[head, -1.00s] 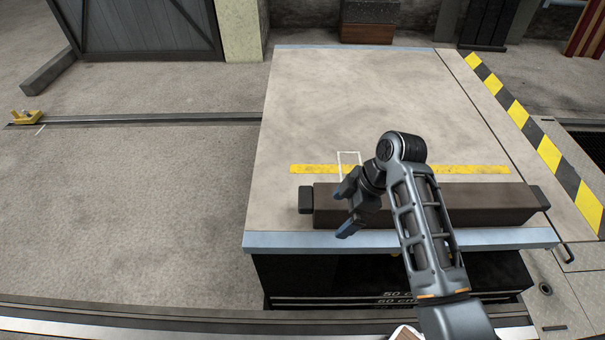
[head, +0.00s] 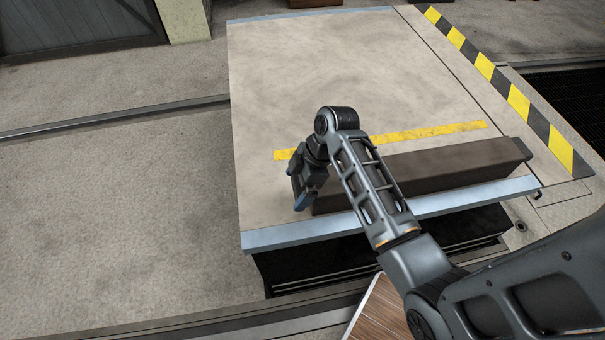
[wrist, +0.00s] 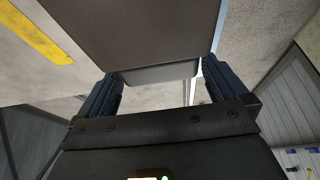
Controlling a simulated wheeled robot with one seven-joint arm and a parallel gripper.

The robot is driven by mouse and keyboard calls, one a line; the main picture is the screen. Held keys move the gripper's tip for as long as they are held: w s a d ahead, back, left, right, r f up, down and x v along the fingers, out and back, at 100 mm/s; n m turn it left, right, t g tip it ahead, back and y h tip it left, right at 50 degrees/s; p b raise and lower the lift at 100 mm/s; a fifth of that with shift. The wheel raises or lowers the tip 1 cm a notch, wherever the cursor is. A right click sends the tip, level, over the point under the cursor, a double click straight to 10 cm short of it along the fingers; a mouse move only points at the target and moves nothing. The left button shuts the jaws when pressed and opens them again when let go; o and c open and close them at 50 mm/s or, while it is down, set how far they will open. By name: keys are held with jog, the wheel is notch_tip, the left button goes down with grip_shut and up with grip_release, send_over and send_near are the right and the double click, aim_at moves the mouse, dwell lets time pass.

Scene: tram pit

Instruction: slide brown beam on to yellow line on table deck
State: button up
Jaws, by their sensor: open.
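The brown beam (head: 450,165) lies on the table deck (head: 330,60) near its front edge, on the near side of the yellow line (head: 430,132). A strip of bare deck separates them, and they run about parallel. My gripper (head: 301,197) is at the beam's left end, which it hides in the head view. In the wrist view my gripper's two fingers (wrist: 160,72) are open, one either side of the beam's grey end piece (wrist: 152,74); contact cannot be told. The brown beam (wrist: 130,28) extends beyond them. The yellow line (wrist: 35,32) shows at upper left. My arm covers part of the line.
A black-and-yellow striped strip (head: 520,100) runs along the deck's right side. The deck's pale front edge (head: 440,205) is close to the beam. The deck beyond the yellow line is clear. Open floor (head: 110,200) lies to the left.

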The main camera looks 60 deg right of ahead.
jog(key=shift+x, duration=1.05)
